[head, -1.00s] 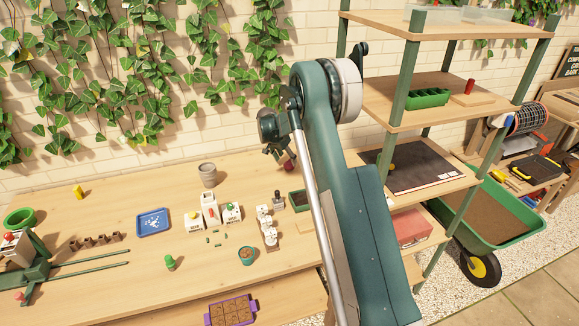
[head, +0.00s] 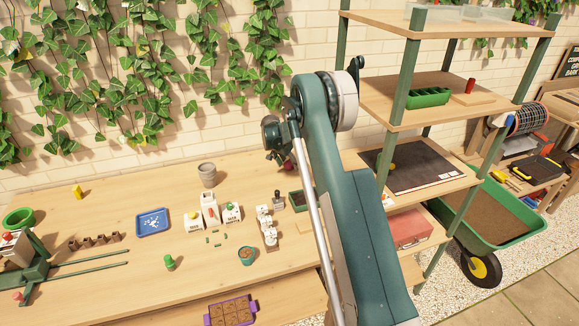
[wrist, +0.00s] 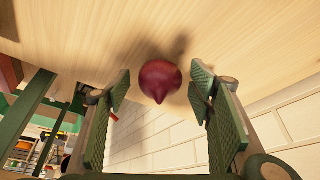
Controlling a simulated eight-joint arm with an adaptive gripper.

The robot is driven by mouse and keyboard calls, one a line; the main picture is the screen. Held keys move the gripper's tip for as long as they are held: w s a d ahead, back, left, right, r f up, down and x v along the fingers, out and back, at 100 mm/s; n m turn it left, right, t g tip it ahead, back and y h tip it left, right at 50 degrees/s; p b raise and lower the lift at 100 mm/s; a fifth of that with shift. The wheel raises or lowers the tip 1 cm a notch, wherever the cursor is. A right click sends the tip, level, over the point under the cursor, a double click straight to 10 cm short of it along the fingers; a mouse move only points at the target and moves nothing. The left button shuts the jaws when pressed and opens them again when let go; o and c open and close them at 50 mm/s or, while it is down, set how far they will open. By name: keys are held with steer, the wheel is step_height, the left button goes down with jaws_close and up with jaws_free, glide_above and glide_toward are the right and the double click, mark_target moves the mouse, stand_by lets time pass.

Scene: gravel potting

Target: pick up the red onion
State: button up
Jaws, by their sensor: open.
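The red onion (wrist: 160,80) is a round, dark purple-red bulb with a pointed tip, on the wooden table in the wrist view. My gripper (wrist: 162,97) is open, with one green ridged finger pad on each side of the onion. There is a gap between the onion and each pad. In the head view my gripper (head: 280,157) is low over the back of the table near the wall. The onion is mostly hidden there behind the gripper, with only a small reddish patch showing.
A dark planter tray (head: 302,200) and white pieces (head: 267,228) stand in front of my gripper. A grey pot (head: 207,175) and a blue tray (head: 153,222) are to the left. A shelf post (head: 406,83) rises to the right. The brick wall is close behind.

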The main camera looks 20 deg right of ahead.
steer(key=c, duration=1)
steer(key=shift+r, duration=0.1)
steer(key=shift+r+p, duration=0.5)
steer(key=shift+r, duration=4.45)
